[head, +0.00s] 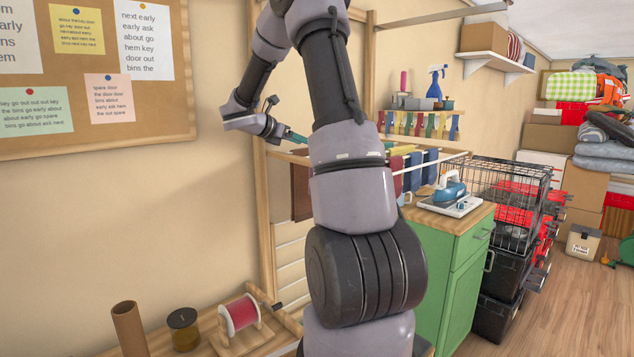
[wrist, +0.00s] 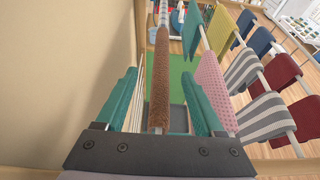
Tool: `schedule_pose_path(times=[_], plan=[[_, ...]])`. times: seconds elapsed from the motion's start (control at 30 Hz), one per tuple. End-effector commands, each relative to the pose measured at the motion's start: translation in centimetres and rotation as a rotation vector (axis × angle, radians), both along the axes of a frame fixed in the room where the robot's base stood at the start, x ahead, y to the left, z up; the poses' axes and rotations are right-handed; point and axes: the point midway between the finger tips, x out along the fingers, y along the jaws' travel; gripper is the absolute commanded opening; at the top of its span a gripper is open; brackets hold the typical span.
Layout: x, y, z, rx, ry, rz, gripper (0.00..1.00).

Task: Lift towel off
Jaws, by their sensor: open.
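A brown towel (wrist: 160,85) hangs over a rail of the wooden drying rack, close to the wall. In the head view the towel (head: 301,192) hangs down below the rack's top, partly hidden by my arm. My gripper (wrist: 163,90) is open, with its teal fingers on either side of the towel and rail. A gap shows on both sides, and I see no grip on the cloth. In the head view my gripper (head: 292,137) is at the rack's top left, partly hidden behind my arm.
Other cloths, such as a pink dotted one (wrist: 211,88) and a grey striped one (wrist: 263,116), hang on rails to the right. The wall (wrist: 60,75) is close on the left. An iron (head: 451,190) stands on the green cabinet (head: 445,275).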

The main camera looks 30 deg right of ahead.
Motion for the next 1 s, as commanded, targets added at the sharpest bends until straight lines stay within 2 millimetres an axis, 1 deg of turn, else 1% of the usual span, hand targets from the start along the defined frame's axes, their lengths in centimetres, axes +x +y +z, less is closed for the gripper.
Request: schedule_pose_path(times=[0.3, 0.43, 0.63, 0.67, 0.7, 0.77, 0.8, 0.83, 1.0], plan=[[0.2, -3.9, -1.8, 0.001, 0.000, -0.003, 0.70], [0.4, -4.4, -2.0, 0.002, -0.001, 0.001, 0.70], [0.4, -4.4, -2.0, 0.001, -0.001, 0.001, 0.70], [0.4, -4.4, -2.0, 0.001, -0.001, 0.001, 0.58], [0.4, -4.4, -2.0, 0.001, -0.001, 0.001, 0.43], [0.4, -4.4, -2.0, 0.001, -0.001, 0.001, 0.20], [0.4, -4.4, -2.0, 0.001, -0.001, 0.000, 0.05], [0.4, -4.4, -2.0, 0.001, -0.001, 0.000, 0.00], [0.4, -4.4, -2.0, 0.001, -0.001, 0.000, 0.00]])
